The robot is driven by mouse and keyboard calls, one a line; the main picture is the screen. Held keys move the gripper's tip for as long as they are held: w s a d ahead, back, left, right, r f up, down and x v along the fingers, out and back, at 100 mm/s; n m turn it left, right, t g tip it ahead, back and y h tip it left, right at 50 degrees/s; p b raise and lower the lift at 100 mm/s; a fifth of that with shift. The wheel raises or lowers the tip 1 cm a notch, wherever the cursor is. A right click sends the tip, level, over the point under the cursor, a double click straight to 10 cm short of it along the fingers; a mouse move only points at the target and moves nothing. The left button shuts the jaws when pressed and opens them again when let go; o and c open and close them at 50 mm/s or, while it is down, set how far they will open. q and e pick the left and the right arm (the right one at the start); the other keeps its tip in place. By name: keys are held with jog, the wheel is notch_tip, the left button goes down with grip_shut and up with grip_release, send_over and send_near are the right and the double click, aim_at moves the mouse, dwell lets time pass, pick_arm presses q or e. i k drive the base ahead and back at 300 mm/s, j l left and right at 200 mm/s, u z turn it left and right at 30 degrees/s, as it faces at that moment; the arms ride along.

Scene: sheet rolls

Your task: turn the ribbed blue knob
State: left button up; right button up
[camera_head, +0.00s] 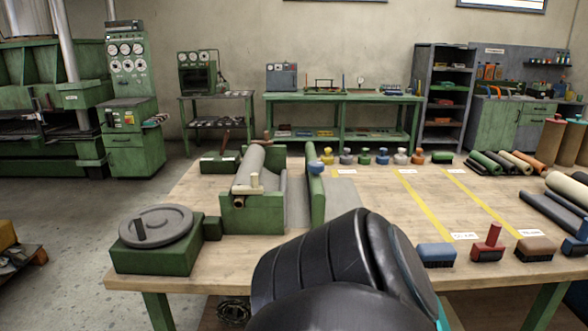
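A small blue knob (317,167) sits at the top of the green end plate of the sheet roller (252,208). A thick black link of my own arm fills the bottom centre and hides the table's front edge there. Neither gripper shows, so I cannot see whether either is open or shut.
The wooden table (390,215) has yellow tape lines and a clear middle right. A grey disc on a green base (155,258) stands front left. A blue brush (436,254), a red stamp (487,245) and a brown brush (535,249) line the front right. Rolls lie far right.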

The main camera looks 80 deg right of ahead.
aim_at(315, 167)
jog(key=z, duration=3.85)
